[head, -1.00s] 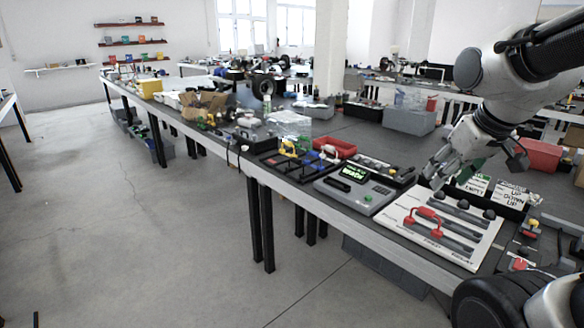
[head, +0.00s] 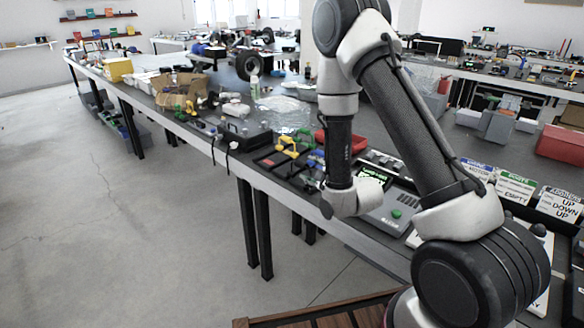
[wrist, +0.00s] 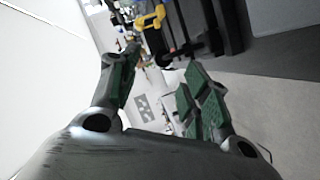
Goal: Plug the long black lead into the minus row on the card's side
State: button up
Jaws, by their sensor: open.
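My gripper (wrist: 163,65) is open and empty in the wrist view, its green-padded fingers spread apart. In the head view my wrist hangs at the table's front edge, beside the grey console, and my fingers are mostly hidden. A dark tray (head: 268,161) holds handled leads, with a yellow lead (head: 287,147) plain to see. The yellow lead also shows beyond my fingers in the wrist view (wrist: 150,20). I cannot pick out the long black lead among the dark shapes. The white board with dark rows (head: 541,285) is mostly hidden behind my arm; its minus row cannot be made out.
The grey console (head: 398,207) with a green screen and button stands right of my wrist. A red bin (head: 345,142) is behind the tray. Labelled cards (head: 515,188) stand at the right. A wooden slatted surface (head: 330,318) is low in front. Floor at left is clear.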

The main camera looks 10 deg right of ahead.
aim_at(304, 167)
jog(key=shift+w+a+f, duration=0.25)
jog(key=shift+w+a, duration=0.1)
jog(key=shift+w, duration=0.2)
jog(key=x, duration=0.7)
jog(key=shift+a+r, duration=0.1)
grip_shut()
